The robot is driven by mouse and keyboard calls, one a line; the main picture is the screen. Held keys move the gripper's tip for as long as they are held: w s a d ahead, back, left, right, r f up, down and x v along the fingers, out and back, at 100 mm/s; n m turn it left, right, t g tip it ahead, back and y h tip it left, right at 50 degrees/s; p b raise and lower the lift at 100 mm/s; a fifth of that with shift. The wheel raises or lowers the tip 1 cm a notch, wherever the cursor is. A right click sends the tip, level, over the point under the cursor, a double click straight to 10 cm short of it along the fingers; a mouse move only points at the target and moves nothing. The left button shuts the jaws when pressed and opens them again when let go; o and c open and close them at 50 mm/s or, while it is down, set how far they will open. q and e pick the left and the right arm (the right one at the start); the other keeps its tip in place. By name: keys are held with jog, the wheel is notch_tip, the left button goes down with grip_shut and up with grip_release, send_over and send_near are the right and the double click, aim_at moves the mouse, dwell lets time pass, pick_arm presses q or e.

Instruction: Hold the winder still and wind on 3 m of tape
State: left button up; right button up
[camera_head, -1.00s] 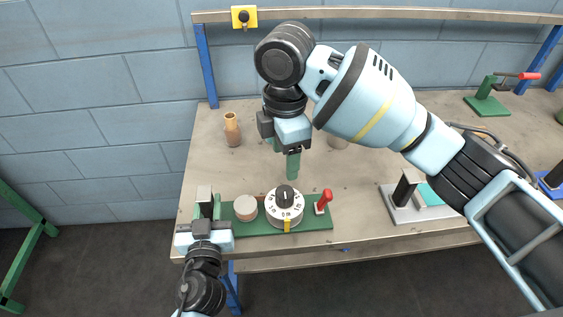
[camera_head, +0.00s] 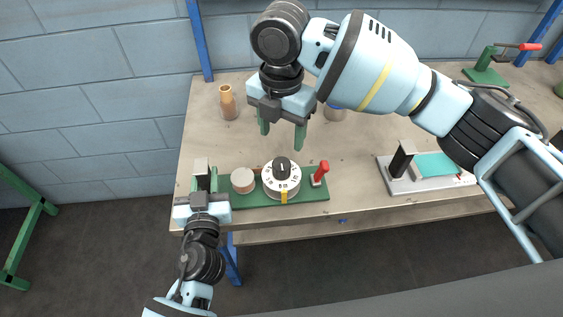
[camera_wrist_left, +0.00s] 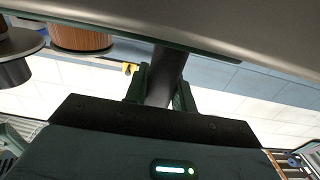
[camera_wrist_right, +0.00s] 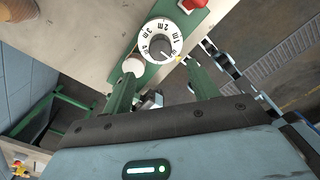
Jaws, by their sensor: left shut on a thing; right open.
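The winder is a green base (camera_head: 310,209) near the table's front edge. It carries a white dial (camera_head: 281,185) with a black knob (camera_head: 282,168), a pale round roll (camera_head: 243,180) and a red handle (camera_head: 320,172). Metre marks show on the dial in the right wrist view (camera_wrist_right: 152,34); a yellow mark sits at its rim. My right gripper (camera_head: 282,132) is open and empty, fingers down, above and behind the dial.
An orange-brown bottle-shaped object (camera_head: 228,102) and a cup-like object (camera_head: 335,112) stand at the back. A grey stand with a teal pad (camera_head: 435,166) lies to the right. A green clamp (camera_head: 487,72) stands at the far right. The wooden tabletop (camera_head: 350,160) between is clear.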

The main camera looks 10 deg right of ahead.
aim_at(281, 163)
notch_tip(281, 163, down, 10)
jog(key=shift+f, duration=0.25)
dwell(0.3)
jog(key=c, duration=1)
jog(key=shift+m, duration=0.3)
